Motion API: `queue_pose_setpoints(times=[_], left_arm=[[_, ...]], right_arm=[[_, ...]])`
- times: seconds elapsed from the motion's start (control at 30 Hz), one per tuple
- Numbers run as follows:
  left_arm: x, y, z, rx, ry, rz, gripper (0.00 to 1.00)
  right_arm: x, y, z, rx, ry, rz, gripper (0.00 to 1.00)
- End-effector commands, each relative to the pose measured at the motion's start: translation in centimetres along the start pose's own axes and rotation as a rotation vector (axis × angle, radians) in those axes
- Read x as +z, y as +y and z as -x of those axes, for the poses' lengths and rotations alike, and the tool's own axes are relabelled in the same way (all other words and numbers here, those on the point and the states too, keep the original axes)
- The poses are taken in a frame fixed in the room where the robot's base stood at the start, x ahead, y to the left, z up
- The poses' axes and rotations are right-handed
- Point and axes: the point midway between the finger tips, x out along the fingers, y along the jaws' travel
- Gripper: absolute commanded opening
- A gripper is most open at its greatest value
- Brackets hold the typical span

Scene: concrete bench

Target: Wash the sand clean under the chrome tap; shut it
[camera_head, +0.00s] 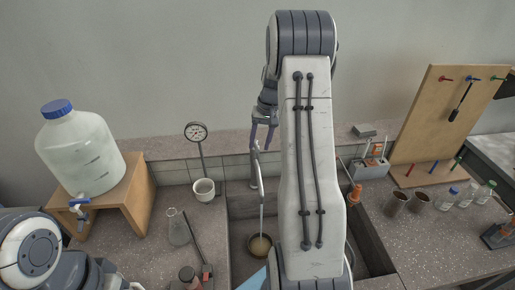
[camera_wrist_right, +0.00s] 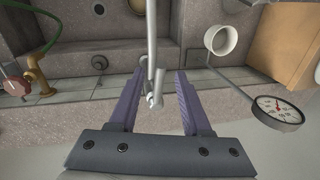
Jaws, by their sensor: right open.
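The chrome tap (camera_head: 256,168) stands at the back of the sink, its slim spout reaching forward. A pale line runs down from it to a round dish of sand (camera_head: 260,246) in the sink; I cannot tell spout from water there. My right gripper (camera_head: 263,138) is at the top of the tap, partly hidden by my own arm. In the right wrist view its fingers (camera_wrist_right: 155,100) are open, one on each side of the chrome tap (camera_wrist_right: 154,88), with visible gaps. Only links of my left arm show at the lower left; its gripper is out of view.
A brass tap with a red handle (camera_wrist_right: 20,85) and green hose stands beside the chrome one. A white cup (camera_head: 203,190) and dial gauge (camera_head: 196,132) stand left of the sink, near a flask (camera_head: 178,228). Metal cups (camera_head: 397,203) and bottles stand on the right.

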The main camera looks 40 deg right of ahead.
Motion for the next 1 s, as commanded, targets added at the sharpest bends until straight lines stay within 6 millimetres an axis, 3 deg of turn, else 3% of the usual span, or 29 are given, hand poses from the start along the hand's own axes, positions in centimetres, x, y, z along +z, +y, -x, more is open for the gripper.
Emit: queue_pose_setpoints(times=[0.23, 0.6, 0.67, 0.73, 1.0], left_arm=[[-0.1, 0.1, 1.2, 0.000, 0.000, -0.002, 0.41], [-0.1, 0.1, 1.2, 0.000, 0.000, -0.002, 0.41], [-0.1, 0.1, 1.2, 0.000, 0.000, -0.002, 0.41], [-0.1, 0.1, 1.2, 0.000, 0.000, -0.002, 0.41], [-0.1, 0.1, 1.2, 0.000, 0.000, -0.002, 0.41]], right_arm=[[0.1, -0.1, -3.2, 0.000, -0.002, 0.001, 0.48], [0.0, -0.1, -4.0, 0.000, 0.001, 0.001, 0.48], [0.0, -0.1, -4.0, 0.000, 0.001, 0.001, 0.29], [0.0, -0.1, -4.0, 0.000, 0.001, 0.001, 0.02], [0.0, -0.1, -3.9, 0.000, 0.001, 0.000, 0.00]])
